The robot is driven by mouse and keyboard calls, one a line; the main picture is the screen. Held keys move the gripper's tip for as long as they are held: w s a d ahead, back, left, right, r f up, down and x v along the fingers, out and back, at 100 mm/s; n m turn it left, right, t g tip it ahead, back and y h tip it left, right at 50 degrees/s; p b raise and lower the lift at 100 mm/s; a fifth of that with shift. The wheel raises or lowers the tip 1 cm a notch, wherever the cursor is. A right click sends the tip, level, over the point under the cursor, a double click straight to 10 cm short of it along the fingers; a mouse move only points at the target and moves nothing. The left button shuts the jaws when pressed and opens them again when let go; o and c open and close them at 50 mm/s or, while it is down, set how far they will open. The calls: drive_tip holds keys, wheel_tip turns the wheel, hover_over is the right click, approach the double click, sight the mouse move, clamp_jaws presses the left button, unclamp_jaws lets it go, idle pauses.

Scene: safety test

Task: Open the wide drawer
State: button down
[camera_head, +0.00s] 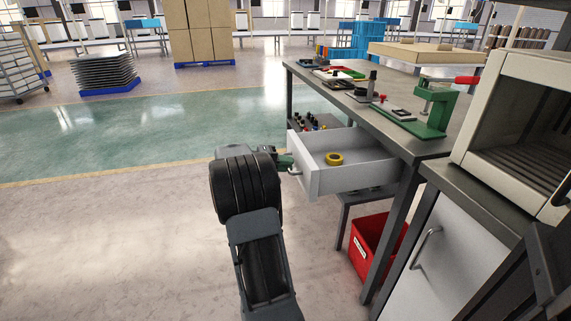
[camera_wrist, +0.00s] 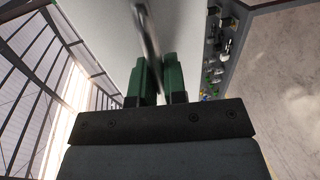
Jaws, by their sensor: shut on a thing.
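The wide drawer (camera_head: 352,181) is white and stands pulled out from under the grey workbench, with its inside showing from above. A yellow ring, like a roll of tape (camera_head: 334,159), lies in it. Its metal bar handle (camera_head: 294,171) is on the front panel, partly hidden by my gripper in the head view. My gripper (camera_head: 286,162) is at the drawer front, at the end of my dark arm. In the wrist view its green fingers (camera_wrist: 160,82) are shut on the handle bar (camera_wrist: 147,35), which runs between them, close to the white front panel.
The workbench top (camera_head: 397,98) holds a green press (camera_head: 433,110) and several small tools. A red bin (camera_head: 368,243) stands on the floor below. A white cabinet (camera_head: 435,255) with a beige oven-like box (camera_head: 520,125) is at the right. The floor left of the drawer is clear.

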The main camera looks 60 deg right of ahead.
drive_tip(key=c, duration=1.2)
unclamp_jaws()
drive_tip(key=p+v, duration=0.4)
drive_tip(key=v, duration=0.9)
drive_tip(key=shift+w+a, duration=0.25)
drive_tip(key=shift+w, duration=0.1)
drive_tip(key=shift+r, duration=0.1)
drive_tip(key=s+a+r+n+t+y+p, duration=0.2)
drive_tip(key=s+a+r+t+y+p, duration=0.2)
drive_tip(key=a+r+p, duration=0.5)
drive_tip(key=s+a+r+n+t+y+p, duration=0.3)
drive_tip(key=a+r+p, duration=0.6)
drive_tip(key=a+p, duration=0.3)
drive_tip(key=s+a+r+n+t+y+p, duration=0.3)
drive_tip(key=s+a+r+t+y+p, duration=0.2)
drive_tip(key=a+r+p, duration=0.4)
drive_tip(key=shift+s+a+t+p, duration=0.25)
drive_tip(key=shift+a+t+p, duration=0.45)
drive_tip(key=shift+t+p, duration=0.25)
